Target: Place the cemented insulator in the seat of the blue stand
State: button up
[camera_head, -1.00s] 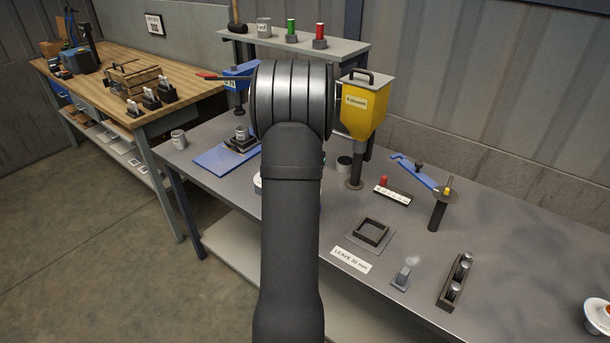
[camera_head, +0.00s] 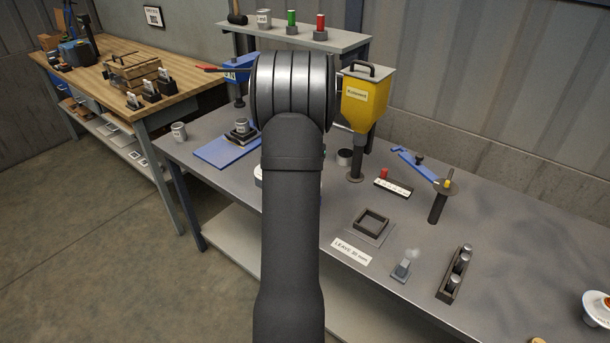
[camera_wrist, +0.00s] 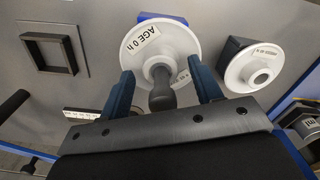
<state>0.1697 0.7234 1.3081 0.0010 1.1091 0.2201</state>
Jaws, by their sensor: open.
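In the wrist view a white disc insulator (camera_wrist: 178,44) marked "AGE 0 h" faces the camera, with a dark grey pin (camera_wrist: 161,92) at its middle. My gripper (camera_wrist: 163,82) is open; its two blue fingers stand either side of the pin with gaps. A blue edge (camera_wrist: 158,15) shows behind this disc and may belong to the blue stand; its seat is hidden. A second white insulator (camera_wrist: 254,67) sits against a dark block to the right. In the head view my arm hides the gripper and most of these things.
A black square frame (camera_head: 359,230) lies on the grey bench, beside a "LEAVE" label (camera_head: 351,251). A yellow hopper (camera_head: 367,98) stands behind. A rack of metal pins (camera_head: 454,273) and a white insulator (camera_head: 597,308) are at right. A blue mat (camera_head: 212,155) is at left.

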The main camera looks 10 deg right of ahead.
notch_tip(320, 180, up, 12)
jog(key=shift+r, duration=0.1)
dwell(0.5)
notch_tip(320, 180, down, 13)
jog(key=shift+r, duration=1.25)
